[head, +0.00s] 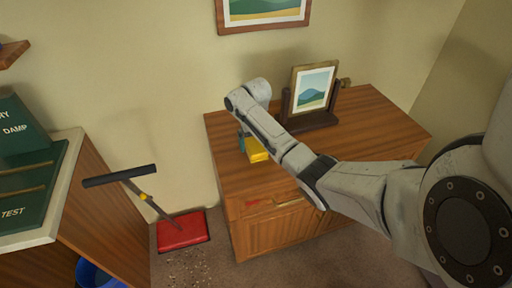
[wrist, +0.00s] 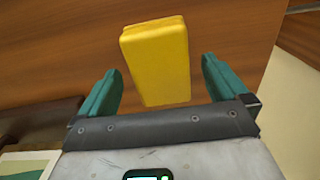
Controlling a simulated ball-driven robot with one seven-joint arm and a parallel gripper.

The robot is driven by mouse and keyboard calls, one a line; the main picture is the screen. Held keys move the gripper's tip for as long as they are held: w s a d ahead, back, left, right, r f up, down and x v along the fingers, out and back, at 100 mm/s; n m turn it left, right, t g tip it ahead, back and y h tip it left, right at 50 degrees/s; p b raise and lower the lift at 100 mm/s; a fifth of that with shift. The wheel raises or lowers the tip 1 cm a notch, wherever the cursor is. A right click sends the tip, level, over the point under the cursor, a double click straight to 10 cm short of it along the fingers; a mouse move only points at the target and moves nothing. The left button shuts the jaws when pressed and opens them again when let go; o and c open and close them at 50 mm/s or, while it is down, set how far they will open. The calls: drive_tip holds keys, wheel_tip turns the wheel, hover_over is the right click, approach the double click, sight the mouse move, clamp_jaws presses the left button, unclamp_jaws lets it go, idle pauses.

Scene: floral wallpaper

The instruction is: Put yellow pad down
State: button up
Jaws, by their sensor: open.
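The yellow pad (wrist: 157,62) is a plain yellow block. In the wrist view it lies between and beyond the two teal fingers of my gripper (wrist: 163,85), with a gap on each side. My gripper is open. In the head view the yellow pad (head: 256,149) shows at the left part of the wooden cabinet top, beside my gripper (head: 243,142). My arm partly covers this area. The pad seems to rest on the cabinet top, but I cannot tell exactly whether it touches.
The wooden cabinet (head: 360,138) carries a framed picture on a dark stand (head: 312,92) behind my arm. Cabinet top to the right is clear. A red dustpan (head: 183,232) lies on the floor. A green case (head: 30,190) stands on the left counter.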

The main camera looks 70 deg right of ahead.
sight(255, 144)
wheel_tip(255, 144, up, 9)
drive_tip(key=w+a+f+n, duration=0.1)
drive_tip(key=a+f, duration=0.1)
drive_tip(key=a, duration=0.2)
drive_tip(key=w+a+f, duration=0.1)
drive_tip(key=a+f, duration=0.1)
drive_tip(key=a, duration=0.3)
drive_tip(key=w+a+f+n+t, duration=0.1)
drive_tip(key=w+a+f, duration=0.1)
drive_tip(key=a, duration=0.2)
drive_tip(key=shift+a+f+n+y+b, duration=0.2)
drive_tip(key=shift+a+n+y+b, duration=0.1)
drive_tip(key=shift+a+y+b, duration=0.1)
drive_tip(key=s+a+f+n, duration=0.1)
drive_tip(key=s+a+f, duration=0.1)
drive_tip(key=a, duration=0.4)
drive_tip(key=s+a+f+n, duration=0.1)
drive_tip(key=a+f, duration=0.2)
drive_tip(key=a, duration=0.4)
drive_tip(key=s+a+n, duration=0.2)
drive_tip(key=s+a, duration=0.2)
drive_tip(key=s, duration=0.5)
drive_tip(key=s+a+n+h, duration=0.1)
drive_tip(key=s+a, duration=0.3)
drive_tip(key=s, duration=0.5)
drive_tip(key=shift+s+a+f+n, duration=0.3)
drive_tip(key=shift+f+n, duration=0.1)
drive_tip(key=shift+n, duration=0.5)
